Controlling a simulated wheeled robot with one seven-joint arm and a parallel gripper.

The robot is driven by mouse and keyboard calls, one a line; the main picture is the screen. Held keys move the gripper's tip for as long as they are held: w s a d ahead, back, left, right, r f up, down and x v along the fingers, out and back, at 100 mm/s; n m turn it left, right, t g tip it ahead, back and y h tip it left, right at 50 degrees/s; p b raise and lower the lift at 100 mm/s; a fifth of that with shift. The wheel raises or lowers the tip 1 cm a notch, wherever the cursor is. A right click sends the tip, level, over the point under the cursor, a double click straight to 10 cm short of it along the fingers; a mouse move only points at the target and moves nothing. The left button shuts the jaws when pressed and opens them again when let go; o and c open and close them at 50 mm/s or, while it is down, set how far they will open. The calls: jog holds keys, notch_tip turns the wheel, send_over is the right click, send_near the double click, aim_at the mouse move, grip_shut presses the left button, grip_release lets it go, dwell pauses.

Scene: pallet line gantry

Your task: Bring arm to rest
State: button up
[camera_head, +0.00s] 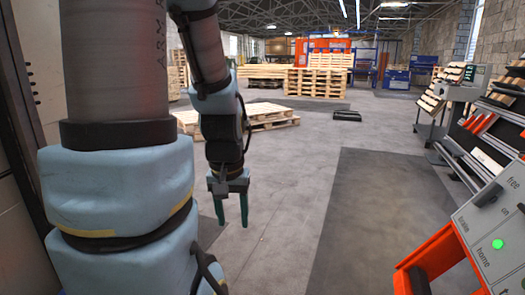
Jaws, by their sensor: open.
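My gripper (233,209) hangs at the end of my arm, left of the picture's middle, with its two green fingers pointing down. The fingers are apart and nothing shows between them. It is above bare concrete floor, clear of other things. My arm is folded down in front of the camera, and its large links hide much of the left side.
A control panel (493,228) with a lit green light by "home" and an orange frame (437,262) stand at the right front. Sloped racks (487,135) line the right. Pallets (272,117) lie behind my gripper, with a pallet stack (318,84) farther back. The middle floor is free.

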notch_tip(320, 180, up, 22)
jog(key=p, duration=1.9)
jog(key=shift+o, duration=0.4)
jog(key=shift+f, duration=0.1)
